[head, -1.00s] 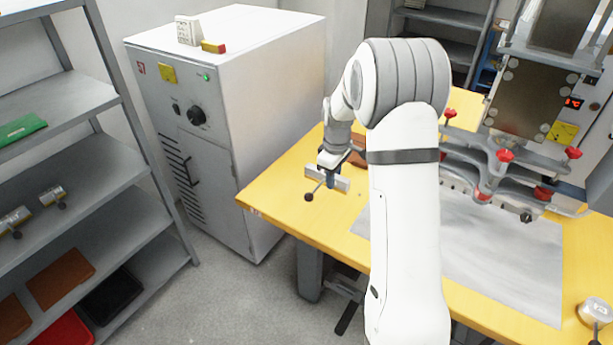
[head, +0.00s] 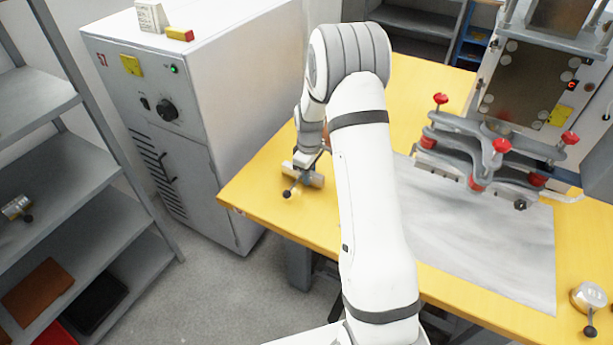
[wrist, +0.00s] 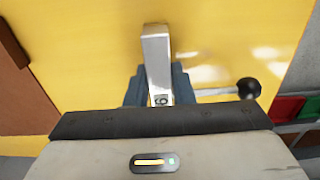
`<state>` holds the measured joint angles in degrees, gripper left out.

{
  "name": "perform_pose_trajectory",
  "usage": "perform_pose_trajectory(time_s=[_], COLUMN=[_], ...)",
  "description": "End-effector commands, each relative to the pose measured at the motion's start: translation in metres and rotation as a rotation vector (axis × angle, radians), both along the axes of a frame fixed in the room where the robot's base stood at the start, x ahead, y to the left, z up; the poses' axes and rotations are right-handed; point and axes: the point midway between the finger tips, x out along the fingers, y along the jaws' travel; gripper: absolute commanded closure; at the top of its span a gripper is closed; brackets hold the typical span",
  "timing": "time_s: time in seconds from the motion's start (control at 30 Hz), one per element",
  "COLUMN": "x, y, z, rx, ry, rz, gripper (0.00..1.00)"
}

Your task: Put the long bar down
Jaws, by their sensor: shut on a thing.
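The long bar (wrist: 157,60) is a pale metal bar with a square end, pointing away between my fingers in the wrist view. My gripper (wrist: 160,88) is shut on it. A thin rod with a dark ball knob (wrist: 248,88) sticks out to the right beside the bar. In the head view my gripper (head: 305,172) is over the left part of the yellow table (head: 245,185). The bar (head: 318,180) shows there too, very low over the tabletop. I cannot tell whether it touches. My fingers hide its middle.
A brown item (wrist: 12,95) lies left of the bar. A grey cabinet (head: 195,150) stands left of the table, with shelves (head: 60,170) beyond it. A grey sheet (head: 470,240) and a red-knobbed clamp frame (head: 490,150) are to the right.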

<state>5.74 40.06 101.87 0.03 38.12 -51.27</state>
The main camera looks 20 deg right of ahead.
Motion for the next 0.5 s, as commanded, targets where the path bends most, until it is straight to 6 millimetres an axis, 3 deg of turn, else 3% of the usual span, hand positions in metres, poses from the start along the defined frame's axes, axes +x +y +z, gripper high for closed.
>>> perform_pose_trajectory(time_s=[0.1,0.43,0.47,0.5], x=[0.0001,0.0003,-0.0001,-0.0001], y=[-0.0012,-0.0025,-0.0025,-0.0025], z=[-0.0104,-0.0143,-0.0134,-0.0131], rx=[-0.001,-0.001,0.000,0.000], ry=[-0.001,-0.002,-0.001,-0.001], rz=[-0.002,-0.005,-0.005,-0.005], gripper=[1.00,1.00,0.76,0.73])
